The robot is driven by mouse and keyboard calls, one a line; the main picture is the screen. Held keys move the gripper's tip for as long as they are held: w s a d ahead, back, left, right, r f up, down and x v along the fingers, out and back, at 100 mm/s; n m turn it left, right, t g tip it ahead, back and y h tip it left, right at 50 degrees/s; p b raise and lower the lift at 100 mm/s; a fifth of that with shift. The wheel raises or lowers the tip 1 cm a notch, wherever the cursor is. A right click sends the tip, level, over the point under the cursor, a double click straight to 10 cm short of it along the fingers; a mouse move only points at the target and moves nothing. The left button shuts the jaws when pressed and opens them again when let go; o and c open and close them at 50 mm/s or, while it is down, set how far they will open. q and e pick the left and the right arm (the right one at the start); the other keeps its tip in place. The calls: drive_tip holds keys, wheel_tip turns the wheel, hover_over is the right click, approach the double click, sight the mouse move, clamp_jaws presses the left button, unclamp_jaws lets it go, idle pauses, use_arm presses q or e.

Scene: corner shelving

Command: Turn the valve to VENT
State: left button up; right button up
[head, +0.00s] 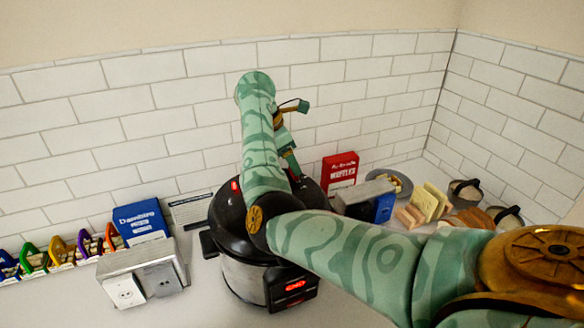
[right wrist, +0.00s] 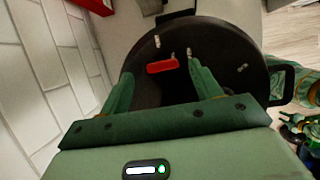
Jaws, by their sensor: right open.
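A pressure cooker with a round black lid (right wrist: 225,45) stands on the counter; its steel body (head: 243,280) shows in the head view below my right arm. In the right wrist view a red bar-shaped valve (right wrist: 162,66) sits on the lid, lying roughly level across the picture. Small pale marks lie around it, too small to read. My right gripper (right wrist: 160,68) is open over the lid, a finger on either side of the valve; I cannot tell whether either touches it. In the head view my right gripper (head: 292,162) is partly hidden behind my arm. My left gripper is not in view.
A socket box (head: 140,275), a blue box (head: 141,222) and a row of coloured holders (head: 62,251) stand left of the cooker. A red waffle box (head: 339,172), a toaster (head: 362,197), bread slices (head: 430,203) and jars stand to the right. Tiled walls close the back.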

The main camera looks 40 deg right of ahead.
drive_tip(key=shift+s+x, duration=0.2)
drive_tip(key=shift+x, duration=1)
drive_tip(key=shift+w+d+f, duration=0.1)
drive_tip(key=shift+d+f, duration=0.05)
drive_tip(key=shift+f, duration=0.25)
drive_tip(key=c, duration=0.7)
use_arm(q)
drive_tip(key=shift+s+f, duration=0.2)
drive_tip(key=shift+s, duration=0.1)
use_arm(e)
drive_tip(key=shift+f, duration=0.1)
drive_tip(key=shift+c, duration=0.5)
